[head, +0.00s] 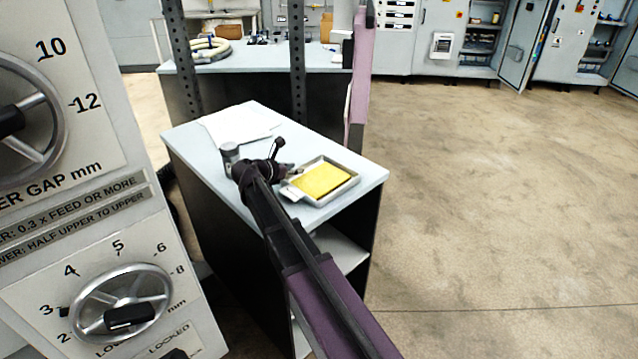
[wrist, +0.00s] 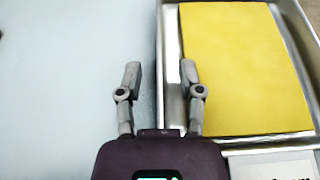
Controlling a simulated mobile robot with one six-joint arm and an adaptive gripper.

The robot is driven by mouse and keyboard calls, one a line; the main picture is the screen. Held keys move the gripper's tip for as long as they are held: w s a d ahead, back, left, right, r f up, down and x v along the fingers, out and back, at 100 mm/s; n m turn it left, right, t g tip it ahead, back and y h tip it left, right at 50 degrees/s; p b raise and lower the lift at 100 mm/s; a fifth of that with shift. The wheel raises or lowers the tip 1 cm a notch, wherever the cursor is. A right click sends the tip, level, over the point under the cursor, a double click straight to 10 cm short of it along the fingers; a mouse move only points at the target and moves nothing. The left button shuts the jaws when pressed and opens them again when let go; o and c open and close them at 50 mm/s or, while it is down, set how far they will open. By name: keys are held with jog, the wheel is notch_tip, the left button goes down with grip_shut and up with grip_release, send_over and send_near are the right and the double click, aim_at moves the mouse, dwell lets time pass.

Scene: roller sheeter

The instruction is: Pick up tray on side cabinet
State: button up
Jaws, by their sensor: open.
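A shallow metal tray (head: 351,185) with a flat yellow slab (head: 322,180) in it lies on the side cabinet (head: 372,174), near its right front corner. A small white label sits at the tray's near left end. My gripper (head: 288,170) is at the tray's left side. In the wrist view my gripper (wrist: 160,75) is open, with nothing held. Its right finger is over the tray (wrist: 172,60) near the left rim, and its left finger is over the bare cabinet top (wrist: 70,90). The yellow slab (wrist: 240,70) is right of the fingers. I cannot tell whether the fingers touch the rim.
A grey cylinder (head: 229,155) and white paper sheets (head: 240,123) are on the cabinet top, left of and behind my gripper. Dark perforated posts (head: 298,60) and a pink panel (head: 360,80) rise behind. Dial panels (head: 120,230) fill the left. Floor is free at right.

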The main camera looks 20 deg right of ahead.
dwell(0.3)
grip_shut()
jog(key=shift+r, duration=0.2)
notch_tip(320, 180, up, 4)
jog(key=p, duration=0.4)
jog(key=shift+f, duration=0.2)
jog(key=s, duration=1)
jog(key=s+r+p, duration=0.1)
jog(key=s, duration=0.5)
jog(key=shift+a, duration=0.4)
